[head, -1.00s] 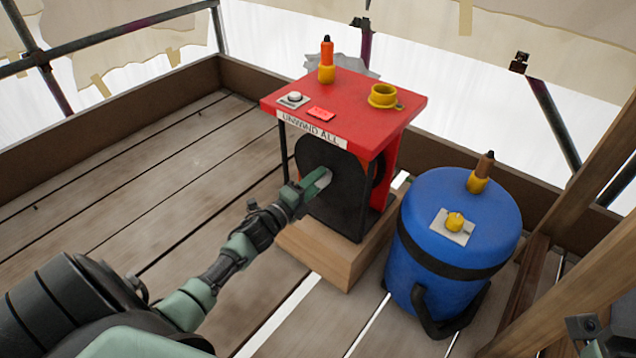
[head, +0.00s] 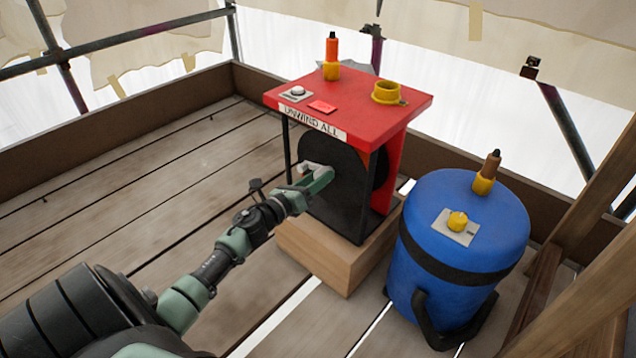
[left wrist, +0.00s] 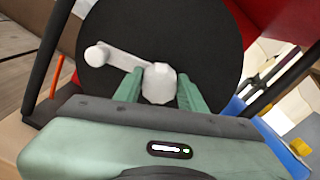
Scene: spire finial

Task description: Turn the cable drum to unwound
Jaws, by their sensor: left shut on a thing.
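The cable drum (head: 347,165) is a black disc under a red-topped stand (head: 415,107) with a label reading "UNWIND ALL" (head: 312,123). A pale crank (head: 310,168) is on its face. In the left wrist view the crank (left wrist: 124,62) slants from a round knob (left wrist: 97,55) at upper left to a larger pale end (left wrist: 160,83). My left gripper (head: 324,175) is at the drum face, and its fingers (left wrist: 160,90) are on both sides of that larger end, shut on the crank. Part of the drum is hidden behind the gripper. My right gripper is not in view.
The stand is on a wooden block (head: 330,258). A blue barrel (head: 455,235) with a black band stands close on the right. An orange-handled tool (head: 332,50) and a yellow ring (head: 388,92) are on the red top. Planks at left are clear.

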